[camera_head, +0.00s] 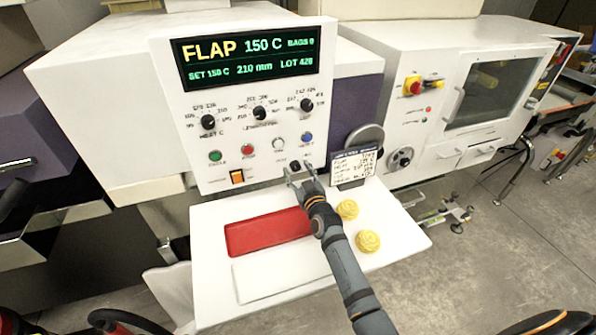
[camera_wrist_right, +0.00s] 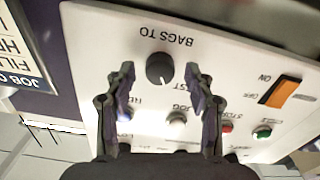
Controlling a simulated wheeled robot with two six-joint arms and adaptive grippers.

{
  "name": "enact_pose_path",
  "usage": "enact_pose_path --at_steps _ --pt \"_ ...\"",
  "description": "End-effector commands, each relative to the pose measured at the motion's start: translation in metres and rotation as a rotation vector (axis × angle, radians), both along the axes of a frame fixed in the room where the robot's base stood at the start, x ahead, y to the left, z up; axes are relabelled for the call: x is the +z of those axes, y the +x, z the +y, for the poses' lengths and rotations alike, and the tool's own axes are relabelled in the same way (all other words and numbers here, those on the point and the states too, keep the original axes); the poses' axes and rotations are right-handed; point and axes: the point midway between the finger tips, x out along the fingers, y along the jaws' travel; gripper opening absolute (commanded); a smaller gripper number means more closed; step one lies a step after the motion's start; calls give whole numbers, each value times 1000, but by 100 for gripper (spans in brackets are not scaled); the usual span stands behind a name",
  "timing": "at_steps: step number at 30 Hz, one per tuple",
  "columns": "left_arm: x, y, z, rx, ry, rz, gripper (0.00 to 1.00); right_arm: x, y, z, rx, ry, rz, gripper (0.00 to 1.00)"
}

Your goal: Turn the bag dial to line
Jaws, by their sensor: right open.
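The bag dial is a black round knob (camera_wrist_right: 159,68) under upside-down "BAGS TO" lettering in the right wrist view. A small pale mark seems to show on its lower edge there; its exact setting is hard to read. My right gripper (camera_wrist_right: 160,80) is open, with one fingertip on each side of the dial; I cannot tell whether they touch it. In the head view my right gripper (camera_head: 297,171) is at the lower edge of the white control panel (camera_head: 215,176) and largely hides the dial. My left gripper is not in view.
The display (camera_head: 247,58) reads FLAP, 150 C, BAGS 0. Three more black dials, several buttons and an orange switch (camera_head: 237,177) are on the panel. A job card (camera_head: 352,168) stands right of the gripper. A red tray (camera_head: 262,233) and yellow balls (camera_head: 368,241) lie on the white shelf.

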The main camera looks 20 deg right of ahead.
Motion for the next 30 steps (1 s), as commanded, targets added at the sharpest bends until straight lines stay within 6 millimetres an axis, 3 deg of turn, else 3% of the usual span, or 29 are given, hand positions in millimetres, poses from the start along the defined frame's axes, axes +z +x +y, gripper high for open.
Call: enact_pose_path --at_steps 3,15,23,30 --pt "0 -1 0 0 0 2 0 0 0 0 0 0 0 51" --pt "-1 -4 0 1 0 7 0 0 0 0 0 0 0 0" --pt "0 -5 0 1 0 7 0 0 -1 0 0 32 1 0" --pt "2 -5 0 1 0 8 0 1 0 0 0 167 6 0"
